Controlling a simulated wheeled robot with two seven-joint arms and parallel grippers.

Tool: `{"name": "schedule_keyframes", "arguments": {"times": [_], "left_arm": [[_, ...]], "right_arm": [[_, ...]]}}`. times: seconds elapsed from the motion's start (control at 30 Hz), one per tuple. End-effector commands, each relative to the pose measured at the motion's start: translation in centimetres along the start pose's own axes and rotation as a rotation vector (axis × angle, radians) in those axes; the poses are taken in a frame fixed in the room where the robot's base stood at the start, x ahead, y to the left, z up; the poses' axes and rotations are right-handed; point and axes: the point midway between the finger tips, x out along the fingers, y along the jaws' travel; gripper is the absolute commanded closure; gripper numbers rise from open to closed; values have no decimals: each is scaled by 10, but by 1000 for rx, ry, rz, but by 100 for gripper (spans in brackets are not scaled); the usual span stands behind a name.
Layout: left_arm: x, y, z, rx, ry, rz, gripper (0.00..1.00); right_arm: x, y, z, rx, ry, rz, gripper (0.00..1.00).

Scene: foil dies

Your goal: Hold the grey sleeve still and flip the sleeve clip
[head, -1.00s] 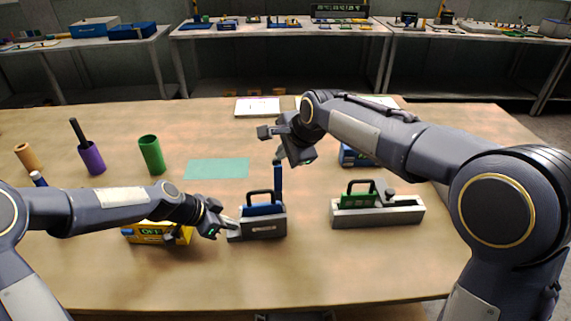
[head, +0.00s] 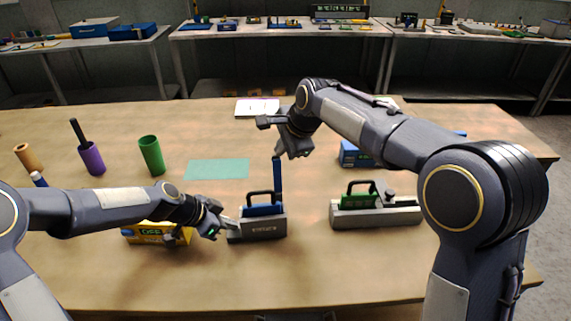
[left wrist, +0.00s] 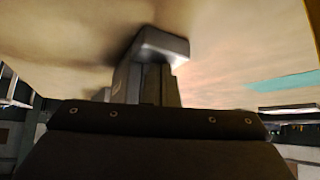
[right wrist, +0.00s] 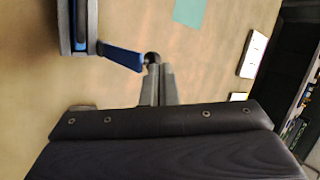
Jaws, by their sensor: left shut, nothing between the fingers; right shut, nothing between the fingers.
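The grey sleeve (head: 262,228) stands at the front middle of the table and holds a blue insert with a dark handle (head: 262,208). Its blue clip (head: 277,182) stands upright at the right end. My left gripper (head: 230,222) is shut with its tips at the sleeve's left end, seemingly touching it; the left wrist view shows the tips (left wrist: 152,85) against a grey block (left wrist: 162,44). My right gripper (head: 277,154) is shut at the clip's top. In the right wrist view, its tips (right wrist: 156,85) are by the clip's (right wrist: 122,57) dark round end.
A grey holder with a green insert (head: 360,200) stands to the right, a yellow box (head: 150,234) to the left behind my left arm. A blue box (head: 352,155) is behind my right arm. Green (head: 151,155) and purple (head: 92,158) cylinders stand left. A teal mat (head: 217,169) lies behind.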

Motion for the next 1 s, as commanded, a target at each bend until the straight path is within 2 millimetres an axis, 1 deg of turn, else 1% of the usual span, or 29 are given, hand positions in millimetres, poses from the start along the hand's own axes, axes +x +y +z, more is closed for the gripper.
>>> {"name": "schedule_keyframes", "arguments": {"times": [0.03, 0.5, 0.6, 0.67, 0.77, 0.83, 1.0], "left_arm": [[2, 1, 3, -3, -5, 4, 100], [2, 1, 3, -3, -5, 4, 100], [2, 1, 3, -3, -5, 4, 100], [2, 1, 3, -3, -5, 4, 100], [2, 1, 3, -3, -5, 4, 100], [2, 1, 4, -3, -5, 4, 100], [2, 1, 3, -3, -5, 4, 100]], "right_arm": [[0, 0, 0, 0, 0, 0, 100], [-3, 16, 4, 0, 1, 0, 100], [-8, 17, 4, 0, 1, 0, 100], [-15, 18, 4, 0, 0, -2, 100], [-33, 22, 4, 1, 0, -6, 100], [-49, 25, 4, 1, -1, -7, 100], [-89, 24, 4, 0, -1, -7, 100]]}}
